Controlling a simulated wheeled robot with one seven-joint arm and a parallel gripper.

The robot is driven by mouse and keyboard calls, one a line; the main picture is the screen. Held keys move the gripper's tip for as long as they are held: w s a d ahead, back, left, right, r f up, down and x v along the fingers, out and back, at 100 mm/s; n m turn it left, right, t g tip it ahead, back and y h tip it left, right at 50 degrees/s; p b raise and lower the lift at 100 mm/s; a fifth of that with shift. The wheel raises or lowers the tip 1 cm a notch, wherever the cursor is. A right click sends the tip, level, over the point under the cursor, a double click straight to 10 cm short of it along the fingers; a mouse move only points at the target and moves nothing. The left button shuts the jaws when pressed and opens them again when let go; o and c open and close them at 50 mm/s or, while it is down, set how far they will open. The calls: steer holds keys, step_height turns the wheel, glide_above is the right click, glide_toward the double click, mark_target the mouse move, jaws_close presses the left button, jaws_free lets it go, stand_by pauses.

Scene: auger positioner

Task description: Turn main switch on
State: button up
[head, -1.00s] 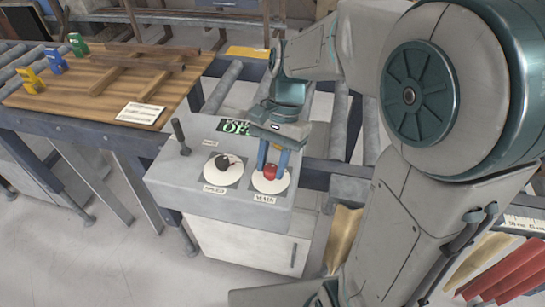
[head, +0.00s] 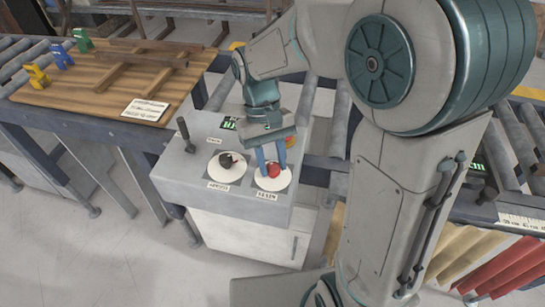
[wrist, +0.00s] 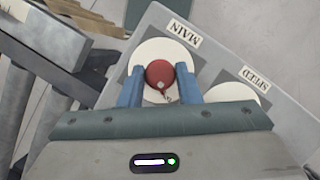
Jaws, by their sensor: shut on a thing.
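The main switch is a red knob (head: 273,171) on a round white dial, above a MAIN label (head: 267,196), at the right of the grey control box (head: 235,210). In the wrist view the red knob (wrist: 160,75) sits between the two blue fingers of my gripper (wrist: 160,88), which is shut on it. In the head view my gripper (head: 272,163) reaches down onto the dial. A small pointer mark shows at the knob's edge in the wrist view.
A black speed knob (head: 226,162) on a white dial is just left of the main switch, with a lever (head: 185,135) at the box's left. A wooden board (head: 100,85) with colored clamps lies on rollers at the left. Another panel (head: 478,180) shows at right.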

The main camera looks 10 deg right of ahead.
steer(key=shift+a+n, duration=0.1)
steer(key=shift+n, duration=0.7)
steer(key=shift+h, duration=0.3)
steer(key=o, duration=1)
steer(key=shift+c, duration=0.2)
steer(key=v, duration=1.4)
steer(key=shift+s+b, duration=0.2)
steer(key=shift+b, duration=0.15)
steer(key=s+d+f+m+t+y, duration=0.1)
steer(key=s+d+f+m+t, duration=0.1)
steer(key=s+d+f+t, duration=0.2)
steer(key=s+d+f+m+t+y, duration=0.1)
steer(key=s+d+f+m+t, duration=0.2)
steer(key=s+d, duration=0.4)
steer(key=shift+s+d+f+t, duration=0.35)
steer(key=shift+d+f+t, duration=0.15)
steer(key=shift+d, duration=0.4)
